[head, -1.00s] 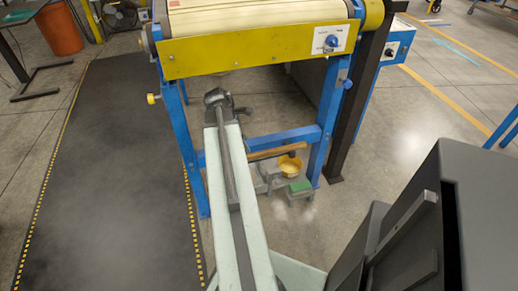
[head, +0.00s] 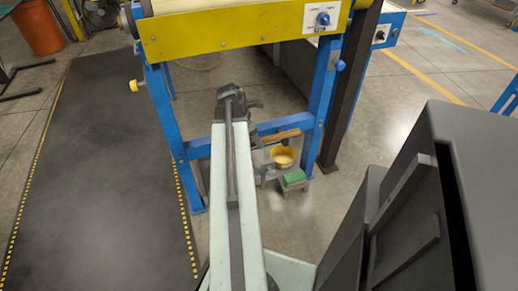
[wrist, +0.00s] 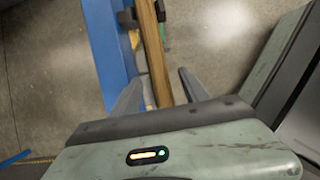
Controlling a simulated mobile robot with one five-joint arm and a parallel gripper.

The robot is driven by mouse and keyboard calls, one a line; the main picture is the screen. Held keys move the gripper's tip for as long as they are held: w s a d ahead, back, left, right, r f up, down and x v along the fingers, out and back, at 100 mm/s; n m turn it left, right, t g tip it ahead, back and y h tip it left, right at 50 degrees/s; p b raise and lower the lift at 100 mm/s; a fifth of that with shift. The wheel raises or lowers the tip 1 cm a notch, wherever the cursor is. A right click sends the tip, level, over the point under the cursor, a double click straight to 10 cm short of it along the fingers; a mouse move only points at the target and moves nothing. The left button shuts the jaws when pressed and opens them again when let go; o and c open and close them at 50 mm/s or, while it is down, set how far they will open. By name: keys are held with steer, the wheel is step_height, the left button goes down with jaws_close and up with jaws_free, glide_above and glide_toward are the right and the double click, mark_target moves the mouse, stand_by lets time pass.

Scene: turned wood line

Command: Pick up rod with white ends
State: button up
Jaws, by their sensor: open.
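A light brown wooden rod (head: 281,137) lies low by the blue frame, above a yellow bowl, in the head view. My arm hides its left part, and I cannot make out white ends. In the wrist view the rod (wrist: 156,52) runs from the top edge down between the fingers of my gripper (wrist: 161,76). The fingers stand apart, one on each side of the rod. I cannot tell how far the rod lies beyond them. In the head view my gripper (head: 256,105) is partly hidden by my arm.
A blue-legged conveyor (head: 240,35) with a yellow side panel stands over this spot. Its blue crossbar (head: 200,148) runs near the rod. The yellow bowl (head: 284,158) and a green-topped block (head: 294,177) sit low beside it. A dark mat (head: 100,170) leaves clear floor at left.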

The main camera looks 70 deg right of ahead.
steer(key=shift+s+d+f, duration=0.15)
steer(key=shift+f, duration=0.55)
steer(key=shift+r, duration=0.2)
jaws_close()
step_height(320, 180, up, 10)
steer(key=p, duration=1)
